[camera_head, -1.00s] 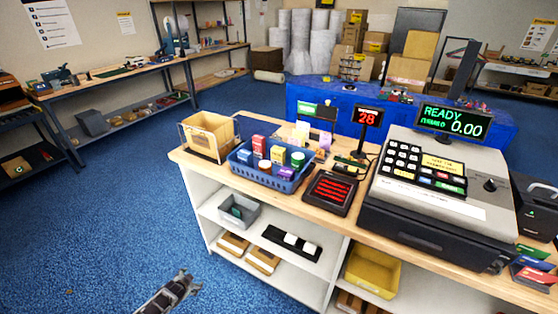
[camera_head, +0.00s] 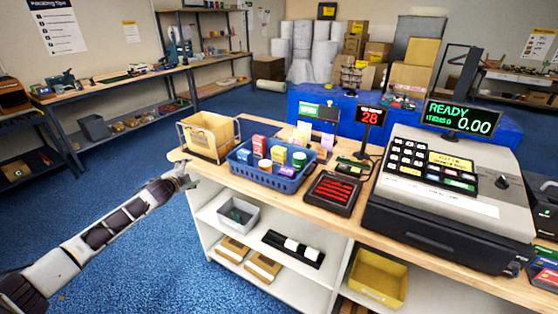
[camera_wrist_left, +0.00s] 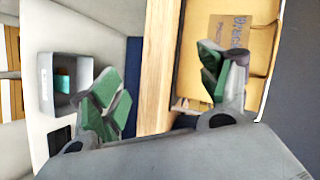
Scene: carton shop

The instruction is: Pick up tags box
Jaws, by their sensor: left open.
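A blue basket (camera_head: 262,178) on the counter holds several small boxes and tubs, among them a red box (camera_head: 258,144), a blue box (camera_head: 244,156) and a purple box (camera_head: 286,170). I cannot read their labels or tell which is the tags box. My left gripper (camera_head: 183,177) is at the counter's front left corner, left of the basket and in front of the cardboard carton (camera_head: 210,139). In the left wrist view its green-padded fingers (camera_wrist_left: 157,75) are spread and empty, with part of the brown carton (camera_wrist_left: 230,33) beyond one finger. My right gripper is out of view.
The wooden counter (camera_head: 335,221) also bears a dark pad with red bars (camera_head: 332,193) and a large cash register (camera_head: 450,190). Shelves below hold a grey bin (camera_head: 238,214) and a yellow bin (camera_head: 376,277). Blue floor left of the counter is clear.

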